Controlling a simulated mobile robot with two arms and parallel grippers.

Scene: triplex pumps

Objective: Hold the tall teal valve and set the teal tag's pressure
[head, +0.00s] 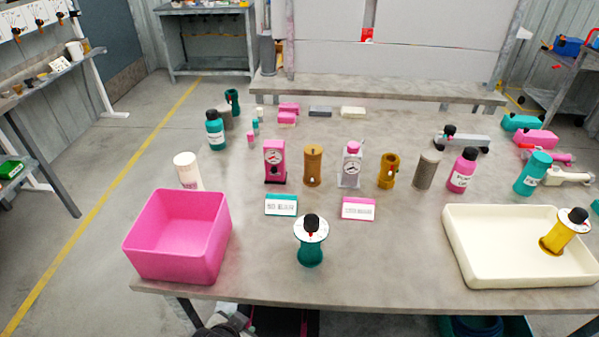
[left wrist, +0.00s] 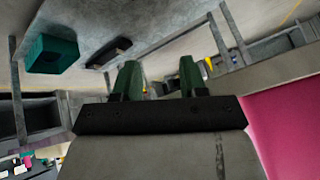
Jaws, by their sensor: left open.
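A teal valve (head: 310,253) with a white dial plate and a black knob with a red mark stands upright at the front middle of the table. The teal tag (head: 281,206), a white card with a teal top edge, lies just behind it to the left; its print is too small to read. A smaller-looking dark green piece (head: 232,101) stands at the back left. My left gripper (left wrist: 161,78) shows in the left wrist view, its two green fingers apart with nothing between them. It is away from the valve, which that view does not show. My right gripper is not in view.
A pink bin (head: 176,273) stands at the front left. A cream tray (head: 490,275) at the right holds a yellow valve (head: 555,238). A pink tag (head: 358,209) lies right of the teal one. Gauges, cylinders and bottles stand in a row behind. Table around the teal valve is clear.

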